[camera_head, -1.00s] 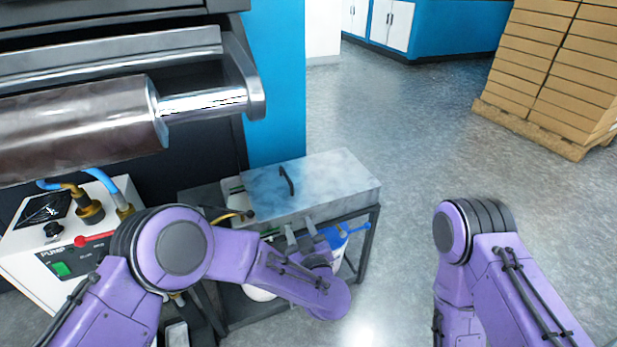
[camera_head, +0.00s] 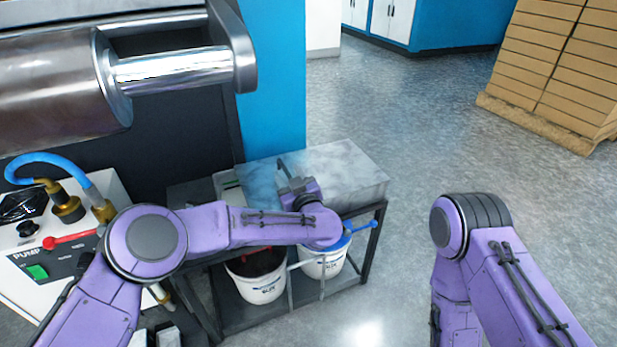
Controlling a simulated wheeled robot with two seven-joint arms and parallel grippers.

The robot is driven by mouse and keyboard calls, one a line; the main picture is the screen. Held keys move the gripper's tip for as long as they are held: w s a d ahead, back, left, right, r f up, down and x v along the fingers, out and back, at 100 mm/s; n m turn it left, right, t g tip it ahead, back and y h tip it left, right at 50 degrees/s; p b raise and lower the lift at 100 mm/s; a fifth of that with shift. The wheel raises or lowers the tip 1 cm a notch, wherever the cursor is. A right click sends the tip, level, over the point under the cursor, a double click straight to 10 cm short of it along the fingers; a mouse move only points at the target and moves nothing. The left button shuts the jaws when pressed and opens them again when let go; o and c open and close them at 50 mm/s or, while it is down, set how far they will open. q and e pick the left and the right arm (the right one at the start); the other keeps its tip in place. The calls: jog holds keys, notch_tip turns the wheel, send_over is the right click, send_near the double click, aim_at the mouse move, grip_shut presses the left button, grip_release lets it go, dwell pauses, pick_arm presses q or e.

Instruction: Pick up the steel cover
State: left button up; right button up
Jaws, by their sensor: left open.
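The steel cover (camera_head: 345,168) is a grey, brushed metal lid with a dark handle on its top. It lies on the top shelf of a dark metal cart. My left gripper (camera_head: 291,180) is over the left part of the cover, close to the handle, and is open. The gripper and wrist hide part of the handle, so I cannot tell whether the fingers are around it or touching it. My right arm is at the right, and its gripper is outside the view.
The cart frame (camera_head: 372,250) holds two white buckets (camera_head: 262,290) on its lower shelf. A large roller (camera_head: 60,90) and a white pump box (camera_head: 85,260) with hoses are at the left. Stacked cartons (camera_head: 560,70) stand at the upper right. The floor right of the cart is clear.

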pick_arm(q)
jog(key=shift+w+a, duration=0.15)
jog(key=shift+w, duration=0.1)
jog(key=shift+r, duration=0.1)
grip_shut()
